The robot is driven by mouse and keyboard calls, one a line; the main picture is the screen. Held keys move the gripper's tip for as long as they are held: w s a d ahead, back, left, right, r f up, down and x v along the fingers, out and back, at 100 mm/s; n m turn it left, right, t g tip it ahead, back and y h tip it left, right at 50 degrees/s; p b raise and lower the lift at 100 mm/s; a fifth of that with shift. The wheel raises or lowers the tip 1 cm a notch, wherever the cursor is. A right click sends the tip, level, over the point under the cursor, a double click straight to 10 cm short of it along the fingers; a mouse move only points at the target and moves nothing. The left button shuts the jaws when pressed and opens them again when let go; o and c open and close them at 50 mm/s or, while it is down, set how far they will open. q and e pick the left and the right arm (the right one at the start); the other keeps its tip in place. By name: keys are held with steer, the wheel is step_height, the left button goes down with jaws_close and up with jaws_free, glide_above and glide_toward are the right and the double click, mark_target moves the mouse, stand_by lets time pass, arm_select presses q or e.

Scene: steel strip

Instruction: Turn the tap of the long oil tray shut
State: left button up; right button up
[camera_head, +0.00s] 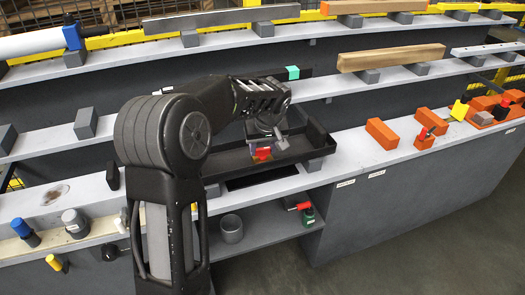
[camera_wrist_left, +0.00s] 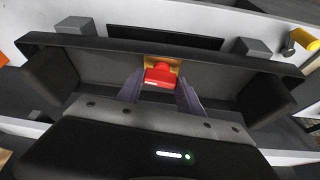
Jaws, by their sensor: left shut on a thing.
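The long oil tray (camera_head: 316,138) is a dark, shallow trough on the grey shelf at the middle of the head view; its rim also spans the left wrist view (camera_wrist_left: 235,63). The tap has a red handle (camera_head: 263,153), seen in the left wrist view (camera_wrist_left: 159,76) with a yellow body (camera_wrist_left: 152,62) behind it, at the tray's wall. My left gripper (camera_wrist_left: 160,92) is shut on the red handle, one finger on each side. In the head view my left arm covers part of the tray. I cannot tell how far the handle is turned. My right gripper is not in view.
Below the tray, a grey cup (camera_head: 231,229) and a green bottle with a red top (camera_head: 306,213) stand on a lower shelf. Orange bricks (camera_head: 382,133) lie on the shelf to the right. A wooden beam (camera_head: 391,58) rests on blocks behind.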

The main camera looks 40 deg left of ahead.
arm_select(q)
steer(key=shift+w+d+n, duration=0.1)
steer(key=shift+n, duration=0.6)
steer(key=o, duration=1.4)
steer(key=shift+r, duration=0.1)
steer(key=v, duration=0.7)
steer(key=shift+d+r, duration=0.2)
steer(key=shift+r, duration=0.05)
steer(key=shift+w, duration=0.1)
